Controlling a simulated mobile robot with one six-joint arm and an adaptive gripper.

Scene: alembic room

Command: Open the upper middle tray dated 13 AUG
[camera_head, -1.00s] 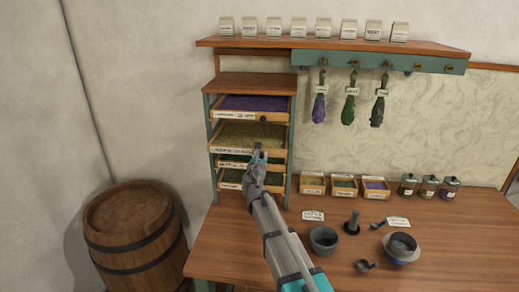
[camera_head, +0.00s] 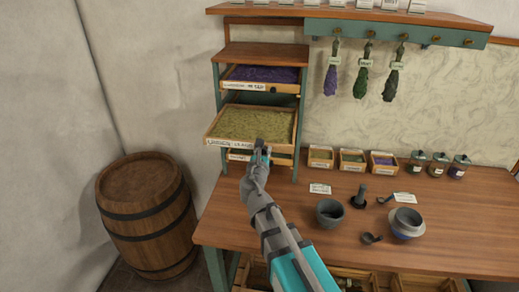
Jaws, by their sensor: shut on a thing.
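The tray rack (camera_head: 264,54) stands at the back of the worktop, with a wooden top and teal posts. Its second tray from the top (camera_head: 232,144), full of yellow-green dried herb, stands well out of the rack. The front label is too small to read with certainty. My gripper (camera_head: 260,147) is shut on this tray's front, at its knob, which the fingers hide. Above it, the top tray (camera_head: 240,85) with purple herb sticks out a little. Below, a lower tray (camera_head: 238,154) shows partly behind my gripper and the pulled tray.
Three small herb boxes (camera_head: 351,162) and several lidded jars (camera_head: 438,164) line the back of the worktop (camera_head: 450,235). A mortar (camera_head: 330,213), a pestle and a bowl (camera_head: 405,225) stand right of my arm. A barrel (camera_head: 148,215) stands at left. Herb bunches (camera_head: 363,78) hang above.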

